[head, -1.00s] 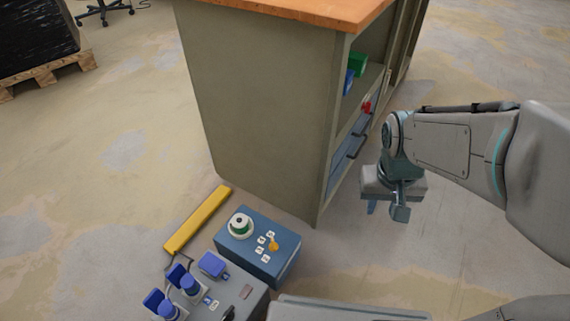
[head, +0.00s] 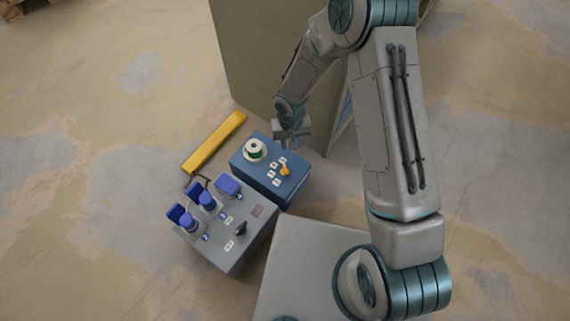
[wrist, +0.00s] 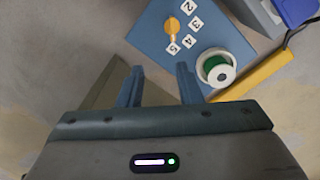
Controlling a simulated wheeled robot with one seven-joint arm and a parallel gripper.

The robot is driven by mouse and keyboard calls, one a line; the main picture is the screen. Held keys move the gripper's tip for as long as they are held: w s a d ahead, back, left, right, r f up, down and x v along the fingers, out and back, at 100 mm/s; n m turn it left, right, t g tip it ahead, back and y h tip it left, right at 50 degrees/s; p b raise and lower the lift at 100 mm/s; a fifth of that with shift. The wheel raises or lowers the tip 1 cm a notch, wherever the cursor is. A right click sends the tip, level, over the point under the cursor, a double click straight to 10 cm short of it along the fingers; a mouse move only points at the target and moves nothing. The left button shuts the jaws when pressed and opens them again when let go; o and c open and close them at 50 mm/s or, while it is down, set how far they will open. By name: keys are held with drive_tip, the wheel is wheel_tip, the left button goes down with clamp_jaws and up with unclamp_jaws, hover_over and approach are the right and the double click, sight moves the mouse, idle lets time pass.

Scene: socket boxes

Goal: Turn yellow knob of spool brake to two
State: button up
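The spool brake is a blue box (head: 243,166) on the floor, with a white and green spool (head: 255,149) on top. Its yellow-orange knob (head: 284,170) stands beside several white number labels. In the wrist view the knob (wrist: 172,30) sits next to labels 2 (wrist: 188,7), 3, 4 and 5, and its narrow end seems to point towards 5. My gripper (wrist: 157,70) is open and empty, its two fingers apart, short of the knob in the picture. In the head view my gripper (head: 293,135) hangs by the box's far edge, small and partly unclear.
A grey box (head: 232,262) with blue-capped sockets and a black knob adjoins the blue box. A yellow bar (head: 214,142) lies on the floor to the left. A cabinet (head: 250,60) stands close behind my gripper.

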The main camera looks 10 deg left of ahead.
sight(285, 168)
drive_tip(key=f+b, duration=0.1)
drive_tip(key=f, duration=0.4)
drive_tip(key=a+f+b, duration=0.1)
drive_tip(key=f+b, duration=0.1)
drive_tip(key=f, duration=0.3)
drive_tip(key=s+f+b, duration=0.1)
drive_tip(key=f+b, duration=0.1)
drive_tip(key=f, duration=0.4)
drive_tip(key=shift+a, duration=0.4)
clamp_jaws()
